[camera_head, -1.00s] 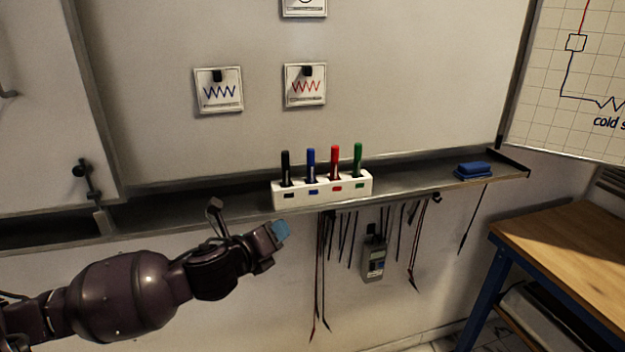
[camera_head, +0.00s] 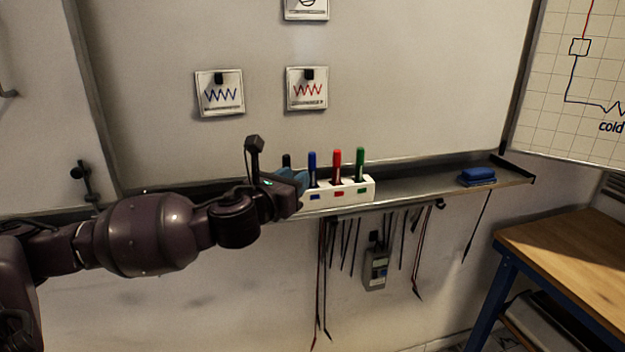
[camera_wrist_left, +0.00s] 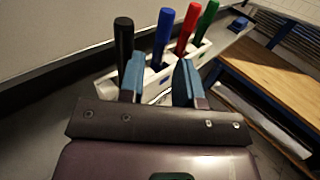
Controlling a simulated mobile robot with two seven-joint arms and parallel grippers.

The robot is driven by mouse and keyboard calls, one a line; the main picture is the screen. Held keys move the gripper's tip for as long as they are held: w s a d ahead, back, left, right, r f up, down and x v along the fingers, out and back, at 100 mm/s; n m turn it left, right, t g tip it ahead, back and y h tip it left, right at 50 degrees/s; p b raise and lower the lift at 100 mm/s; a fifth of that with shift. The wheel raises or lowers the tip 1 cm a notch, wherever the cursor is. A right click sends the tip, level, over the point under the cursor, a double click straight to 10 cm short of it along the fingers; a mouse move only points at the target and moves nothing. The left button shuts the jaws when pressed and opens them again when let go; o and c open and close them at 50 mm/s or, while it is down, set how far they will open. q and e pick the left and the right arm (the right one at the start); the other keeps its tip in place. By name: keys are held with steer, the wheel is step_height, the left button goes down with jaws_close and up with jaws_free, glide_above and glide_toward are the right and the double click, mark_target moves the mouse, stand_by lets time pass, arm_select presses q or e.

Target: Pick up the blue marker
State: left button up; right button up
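The blue marker (camera_head: 312,165) stands upright in a white holder (camera_head: 325,195) on the board's tray, between the black marker (camera_head: 287,161) and the red marker (camera_head: 336,164). My left gripper (camera_head: 294,181) is at the left end of the holder, in front of the black marker and hiding its lower part. In the left wrist view my gripper (camera_wrist_left: 160,80) is open, with two blue fingertips apart and nothing held. The blue marker (camera_wrist_left: 163,38) shows beyond the gap between them, and the black marker (camera_wrist_left: 123,48) rises behind the left finger. My right gripper is not in view.
A green marker (camera_head: 359,164) stands at the holder's right end. A blue eraser (camera_head: 477,176) lies farther right on the tray (camera_head: 425,185). Cables and a grey meter (camera_head: 375,267) hang below. A wooden table (camera_head: 565,245) is at the right.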

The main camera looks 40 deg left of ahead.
mark_target(310, 169)
arm_select(q)
steer(key=shift+w, duration=2.7)
jaws_close()
